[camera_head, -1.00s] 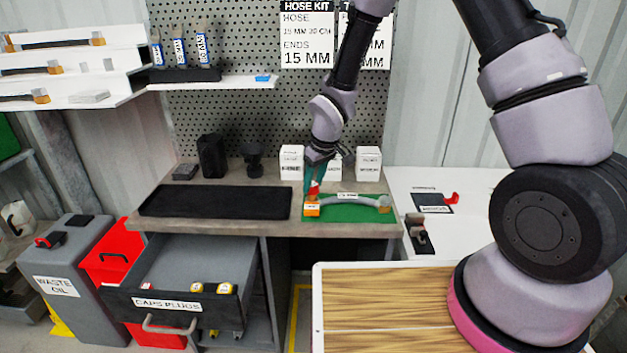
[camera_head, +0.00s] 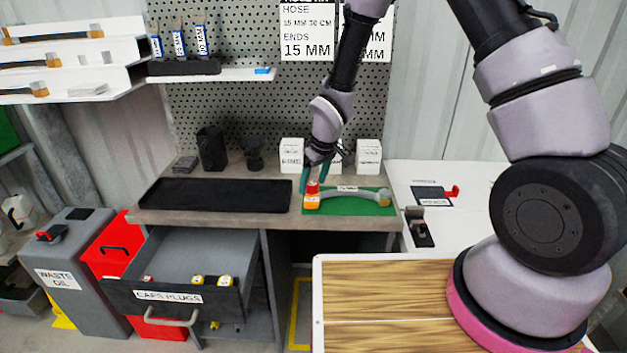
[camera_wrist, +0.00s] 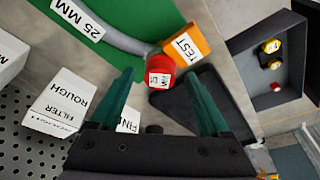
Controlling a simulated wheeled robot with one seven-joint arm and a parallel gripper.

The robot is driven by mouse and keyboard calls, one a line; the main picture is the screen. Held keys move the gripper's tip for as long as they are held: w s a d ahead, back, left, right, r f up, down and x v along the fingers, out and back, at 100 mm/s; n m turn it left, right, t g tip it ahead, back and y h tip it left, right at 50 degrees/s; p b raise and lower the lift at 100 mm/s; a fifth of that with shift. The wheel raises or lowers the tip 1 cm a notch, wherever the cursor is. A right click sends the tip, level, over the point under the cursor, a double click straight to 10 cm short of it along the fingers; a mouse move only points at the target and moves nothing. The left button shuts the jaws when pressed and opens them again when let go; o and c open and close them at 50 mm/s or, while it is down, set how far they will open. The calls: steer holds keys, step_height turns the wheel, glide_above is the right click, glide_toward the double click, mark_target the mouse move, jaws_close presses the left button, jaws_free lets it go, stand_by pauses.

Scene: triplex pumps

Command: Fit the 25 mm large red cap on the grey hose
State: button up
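The grey hose (camera_head: 352,192) lies on a green mat (camera_head: 345,209) on the bench. It also shows in the wrist view (camera_wrist: 118,40) beside a "25 MM" label. The red cap (camera_wrist: 160,71) is at the hose's end next to the orange "TEST" block (camera_wrist: 185,46); the cap hides that end, so I cannot tell how far it is seated. In the head view the cap (camera_head: 312,188) shows just above the orange block (camera_head: 312,202). My gripper (camera_wrist: 160,80) is open, its teal fingertips either side of the cap with gaps.
White filter boxes (camera_head: 291,153) stand behind the mat against the pegboard. A black tray (camera_head: 215,196) lies on the bench to the left. The caps and plugs drawer (camera_head: 170,296) is open below, with several yellow-and-white items inside. A red-handled tool (camera_head: 440,192) is on the white surface at right.

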steer(key=shift+r, duration=0.1)
steer(key=v, duration=1)
steer(key=shift+r, duration=0.3)
steer(key=s+d+r+m+t+h, duration=0.1)
steer(key=s+d+r+m, duration=0.15)
steer(key=d+r, duration=0.55)
steer(key=s+d+r+m+t, duration=0.1)
steer(key=d+r+m, duration=0.3)
steer(key=d+r, duration=0.5)
steer(key=s+d+r+m+t, duration=0.1)
steer(key=s+d+r+m, duration=0.2)
steer(key=s+r, duration=0.3)
steer(key=s+d+r+m+t, duration=0.1)
steer(key=s+d+r+m, duration=0.1)
steer(key=s+r, duration=0.4)
steer(key=shift+s+d+m+t+y, duration=0.4)
steer(key=shift+s+m, duration=0.25)
steer(key=shift+s, duration=0.2)
